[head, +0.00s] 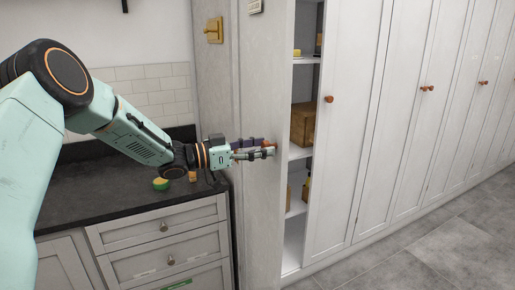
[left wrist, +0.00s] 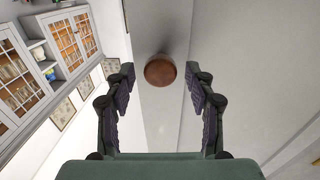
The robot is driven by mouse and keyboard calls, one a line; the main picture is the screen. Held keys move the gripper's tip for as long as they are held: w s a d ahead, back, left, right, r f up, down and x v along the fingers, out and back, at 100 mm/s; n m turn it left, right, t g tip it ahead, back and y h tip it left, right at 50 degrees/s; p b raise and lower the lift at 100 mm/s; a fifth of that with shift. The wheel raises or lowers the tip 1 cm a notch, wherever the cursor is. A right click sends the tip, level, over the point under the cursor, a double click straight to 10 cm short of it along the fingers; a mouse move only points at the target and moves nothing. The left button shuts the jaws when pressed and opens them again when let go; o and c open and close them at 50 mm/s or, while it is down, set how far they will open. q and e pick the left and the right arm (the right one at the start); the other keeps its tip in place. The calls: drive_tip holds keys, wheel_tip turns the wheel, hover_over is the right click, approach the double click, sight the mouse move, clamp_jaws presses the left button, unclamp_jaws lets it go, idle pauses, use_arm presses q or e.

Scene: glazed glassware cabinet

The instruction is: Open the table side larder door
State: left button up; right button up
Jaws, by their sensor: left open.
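The larder door with the knob (left wrist: 160,71) is the pale grey panel (head: 262,215) left of the shelf gap in the head view. It stands partly open, and the larder shelves (head: 299,154) show between it and the neighbouring door (head: 345,130). My left gripper (head: 268,148) is at the door's knob, its fingers pointing right. In the left wrist view, the open fingers (left wrist: 160,82) lie on either side of the round brown knob, with a visible gap on each side. My right gripper is not in view.
A dark counter (head: 95,192) with drawers (head: 165,228) stands left of the larder, with a small green and yellow item (head: 161,184) on it. A box (head: 303,124) sits on a larder shelf. Shut doors run to the right; the tiled floor (head: 440,245) before them is clear.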

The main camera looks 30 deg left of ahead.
use_arm(q)
drive_tip(key=v, duration=1.2)
drive_tip(key=shift+w, duration=0.1)
idle(0.5)
